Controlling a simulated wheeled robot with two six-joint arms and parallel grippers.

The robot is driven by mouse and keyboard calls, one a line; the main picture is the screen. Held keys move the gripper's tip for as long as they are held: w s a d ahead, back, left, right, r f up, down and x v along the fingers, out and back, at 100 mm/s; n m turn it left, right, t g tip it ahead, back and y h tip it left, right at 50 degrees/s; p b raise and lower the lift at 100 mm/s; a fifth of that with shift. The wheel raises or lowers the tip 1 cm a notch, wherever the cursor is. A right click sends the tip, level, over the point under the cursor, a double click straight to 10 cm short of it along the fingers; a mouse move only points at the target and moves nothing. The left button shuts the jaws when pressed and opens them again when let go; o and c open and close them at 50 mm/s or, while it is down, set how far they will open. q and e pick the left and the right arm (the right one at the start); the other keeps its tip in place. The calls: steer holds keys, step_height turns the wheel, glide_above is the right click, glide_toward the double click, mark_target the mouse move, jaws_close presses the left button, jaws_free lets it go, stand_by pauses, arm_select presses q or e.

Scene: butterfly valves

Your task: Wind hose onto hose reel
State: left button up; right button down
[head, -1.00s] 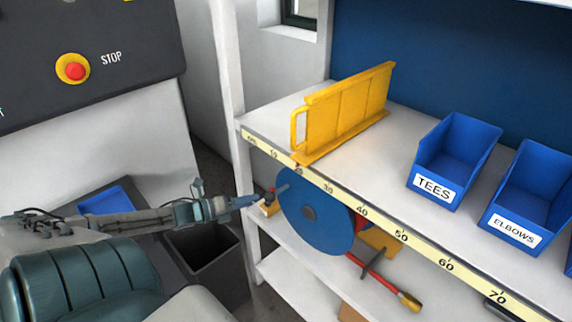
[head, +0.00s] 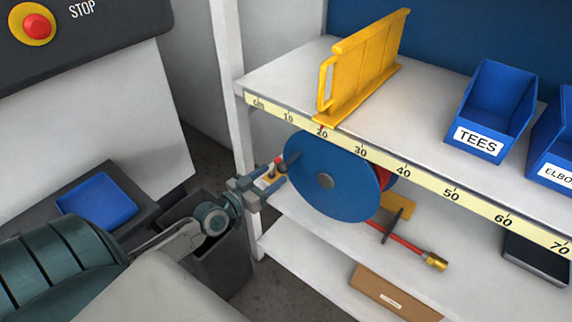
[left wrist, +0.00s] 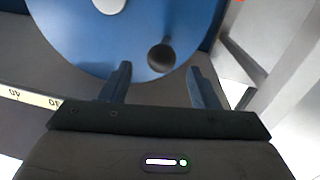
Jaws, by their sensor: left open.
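The hose reel (head: 330,205) is a blue disc with a grey hub, hung under the shelf's front edge. Its crank has a dark round knob (head: 281,169) at the disc's left rim. The red hose (head: 405,246) shows behind the disc and runs down right to a brass end (head: 435,262). My left gripper (head: 277,175) is open at the knob. In the left wrist view the knob (left wrist: 161,57) lies between the lines of the two fingers, near the open fingertips (left wrist: 160,75); contact cannot be told. My right gripper is out of view.
A yellow panel (head: 365,65) stands on the shelf above the reel. Blue bins, one marked TEES (head: 495,105), stand to its right. A cardboard box (head: 395,292) lies on the lower shelf. A white shelf post (head: 232,100) and a dark bin (head: 222,265) are close to my left arm.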

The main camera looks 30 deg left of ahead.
mark_target(288, 162)
arm_select(q)
steer(key=w, duration=0.4)
steer(key=w+d, duration=0.1)
steer(key=w, duration=0.2)
steer(key=shift+f+b, duration=0.1)
steer(key=shift+b, duration=0.25)
steer(key=shift+w+d, duration=0.1)
steer(key=shift+w, duration=0.1)
steer(key=shift+c, duration=0.6)
jaws_close()
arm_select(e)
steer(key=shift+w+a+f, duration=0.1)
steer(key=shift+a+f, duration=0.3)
